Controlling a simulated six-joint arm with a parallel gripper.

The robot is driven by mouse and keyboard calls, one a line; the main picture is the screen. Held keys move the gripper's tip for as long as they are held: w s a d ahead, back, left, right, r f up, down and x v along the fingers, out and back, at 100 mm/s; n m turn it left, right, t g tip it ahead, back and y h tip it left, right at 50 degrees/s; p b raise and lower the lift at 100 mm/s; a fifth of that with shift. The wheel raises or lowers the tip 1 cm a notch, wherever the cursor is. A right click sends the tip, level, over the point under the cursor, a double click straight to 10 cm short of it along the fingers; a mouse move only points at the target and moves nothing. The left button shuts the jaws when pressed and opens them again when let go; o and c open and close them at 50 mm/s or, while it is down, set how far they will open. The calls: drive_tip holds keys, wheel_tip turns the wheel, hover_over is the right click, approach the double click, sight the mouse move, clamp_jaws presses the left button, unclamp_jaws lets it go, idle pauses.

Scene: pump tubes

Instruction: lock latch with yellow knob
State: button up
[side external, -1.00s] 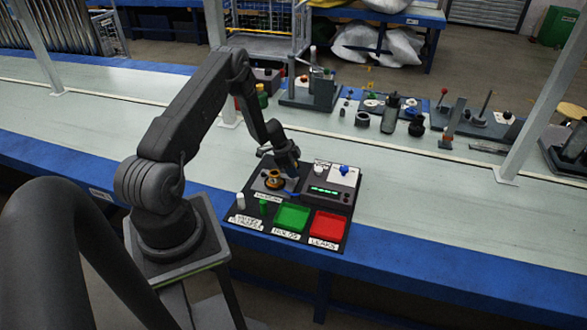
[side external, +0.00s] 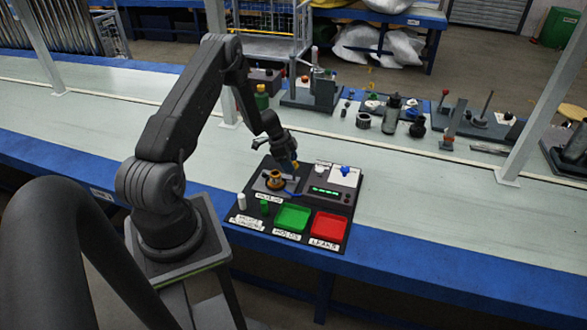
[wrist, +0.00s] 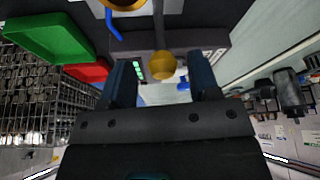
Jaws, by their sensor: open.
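The yellow knob (wrist: 163,65) sits at the end of a short dark lever in the wrist view. It appears between the two blue-grey fingers of my open gripper (wrist: 160,82), with a gap on both sides. I cannot tell how deep it sits between them. In the side view my gripper (side external: 290,160) is tilted above the test board, and the knob is a small yellow spot (side external: 296,165) at its tip. A brass-coloured round fitting (side external: 274,181) stands on the board just left of and below the gripper. The latch body is mostly hidden.
A grey box with a green display (side external: 326,191) stands right of the fitting. A green tray (side external: 292,218) and a red tray (side external: 329,226) lie at the board's front. A blue tube (wrist: 108,20) runs near the fitting. Tools stand farther back on the bench.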

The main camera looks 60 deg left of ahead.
drive_tip(key=v, duration=1)
drive_tip(key=w+d+r+n+y, duration=0.1)
drive_tip(key=w+d+r+n, duration=0.1)
drive_tip(key=d+r, duration=1.75)
drive_tip(key=s+d+r+n+t, duration=0.1)
drive_tip(key=s+d+r+n, duration=0.1)
drive_tip(key=s+d+r, duration=0.3)
drive_tip(key=s+d+r+n+y, duration=0.1)
drive_tip(key=s+d+r+n, duration=0.2)
drive_tip(key=s+d, duration=0.8)
drive_tip(key=shift+s+d+r+t+y, duration=0.35)
drive_tip(key=shift+s+r, duration=0.55)
drive_tip(key=shift+s, duration=0.3)
